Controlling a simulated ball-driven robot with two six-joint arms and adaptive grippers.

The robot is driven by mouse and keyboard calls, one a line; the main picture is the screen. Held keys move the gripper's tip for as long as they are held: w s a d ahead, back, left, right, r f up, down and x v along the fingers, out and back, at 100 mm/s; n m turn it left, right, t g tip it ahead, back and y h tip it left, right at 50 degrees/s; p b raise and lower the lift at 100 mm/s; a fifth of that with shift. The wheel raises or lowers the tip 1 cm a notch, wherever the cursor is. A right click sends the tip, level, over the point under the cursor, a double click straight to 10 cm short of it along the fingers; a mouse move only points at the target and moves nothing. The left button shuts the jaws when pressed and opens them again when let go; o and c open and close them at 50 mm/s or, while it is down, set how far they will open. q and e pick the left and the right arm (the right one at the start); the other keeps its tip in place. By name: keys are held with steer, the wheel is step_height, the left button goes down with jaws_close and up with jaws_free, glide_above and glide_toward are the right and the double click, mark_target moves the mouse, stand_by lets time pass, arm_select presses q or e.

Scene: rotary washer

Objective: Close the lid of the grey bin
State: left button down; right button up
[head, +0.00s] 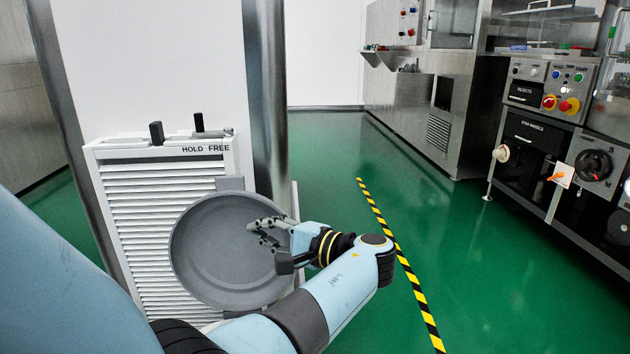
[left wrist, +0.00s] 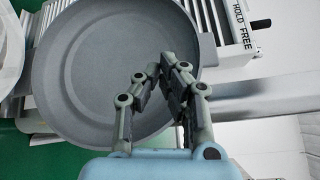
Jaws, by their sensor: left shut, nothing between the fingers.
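The round grey lid (head: 215,255) stands raised, its dished face towards me, in front of a white louvred panel. It also fills much of the left wrist view (left wrist: 75,85), with a hinge-like tab on its rim. My left gripper (head: 256,231) is in front of the right part of the lid, its fingers shut and empty. In the left wrist view the fingertips (left wrist: 162,68) overlap the lid's face; I cannot tell whether they touch it. The bin's body is hidden in the head view behind my left arm. My right gripper is not in view.
The white louvred panel (head: 118,210) marked HOLD FREE stands behind the lid, beside a steel post (head: 268,110). A pale curved rim (left wrist: 10,55) shows at the left wrist view's edge. Steel machines (head: 440,115) line the right. Green floor (head: 480,270) with a striped line (head: 385,225) is clear.

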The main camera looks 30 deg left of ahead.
arm_select(q)
steer(key=w+d+r+n, duration=0.1)
steer(key=w+d+r, duration=0.1)
steer(key=w+r, duration=0.45)
steer(key=shift+t, duration=0.3)
steer(key=shift+w+a+f+b, duration=0.15)
steer(key=shift+a+b, duration=0.3)
steer(key=shift+a, duration=1.2)
steer(key=shift+w+a+f+b, duration=0.15)
steer(key=shift+a+b, duration=0.25)
steer(key=shift+a, duration=1.3)
steer(key=shift+a+f+b, duration=0.15)
steer(key=shift+a+b, duration=0.3)
steer(key=shift+a, duration=1.2)
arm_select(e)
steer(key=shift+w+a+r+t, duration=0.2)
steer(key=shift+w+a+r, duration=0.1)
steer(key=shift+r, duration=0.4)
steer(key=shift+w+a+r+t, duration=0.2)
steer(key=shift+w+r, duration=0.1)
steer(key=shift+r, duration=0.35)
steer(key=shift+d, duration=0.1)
